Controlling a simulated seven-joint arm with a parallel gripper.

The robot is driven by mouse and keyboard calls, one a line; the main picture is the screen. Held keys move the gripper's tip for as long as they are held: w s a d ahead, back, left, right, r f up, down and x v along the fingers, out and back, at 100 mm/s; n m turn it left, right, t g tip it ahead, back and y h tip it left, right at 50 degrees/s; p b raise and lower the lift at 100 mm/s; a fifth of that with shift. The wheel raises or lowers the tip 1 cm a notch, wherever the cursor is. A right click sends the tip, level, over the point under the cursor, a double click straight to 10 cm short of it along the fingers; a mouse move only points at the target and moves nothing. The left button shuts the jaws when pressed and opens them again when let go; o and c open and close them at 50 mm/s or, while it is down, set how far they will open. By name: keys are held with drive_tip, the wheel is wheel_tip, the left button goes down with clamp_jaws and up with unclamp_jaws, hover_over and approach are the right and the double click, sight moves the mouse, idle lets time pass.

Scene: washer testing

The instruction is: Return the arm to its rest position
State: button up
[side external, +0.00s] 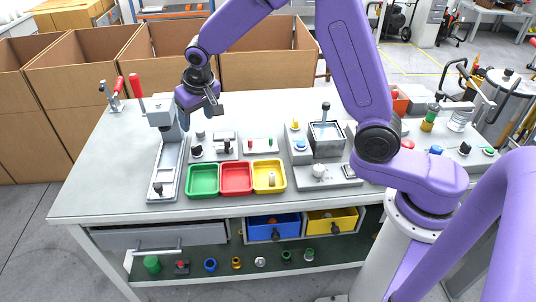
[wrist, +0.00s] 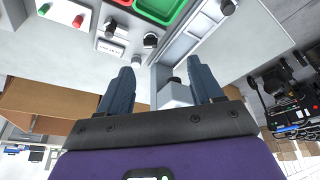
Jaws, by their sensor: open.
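My purple arm reaches in from the right and bends down over the left part of the grey workbench (side external: 110,160). My gripper (side external: 202,112) hangs above the bench, close to the upright head of a grey press-like fixture (side external: 168,170). In the wrist view my gripper (wrist: 161,68) has its two dark blue fingers spread apart. The fixture's grey head (wrist: 174,94) shows in the gap between them. I see nothing held, and I cannot tell whether a finger touches the fixture.
Green (side external: 202,181), red (side external: 236,179) and yellow (side external: 276,186) trays sit right of the fixture. Red-handled clamps (side external: 136,86) stand at the back left. Cardboard boxes (side external: 85,60) line the back. A black-and-grey station (side external: 326,138) stands mid-bench. The front left bench top is clear.

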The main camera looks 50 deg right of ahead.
drive_tip(key=s+r+n+g+y, duration=0.1)
drive_tip(key=s+r+n, duration=0.15)
drive_tip(key=s, duration=0.65)
drive_tip(key=s+r+n+g, duration=0.1)
drive_tip(key=s+n, duration=0.3)
drive_tip(key=s, duration=0.5)
drive_tip(key=s+d+n+g, duration=0.1)
drive_tip(key=s+d+n, duration=0.2)
drive_tip(key=s, duration=0.6)
drive_tip(key=s+d+n, duration=0.4)
drive_tip(key=s, duration=0.6)
drive_tip(key=shift+s+d+g, duration=0.3)
drive_tip(key=shift+g, duration=0.1)
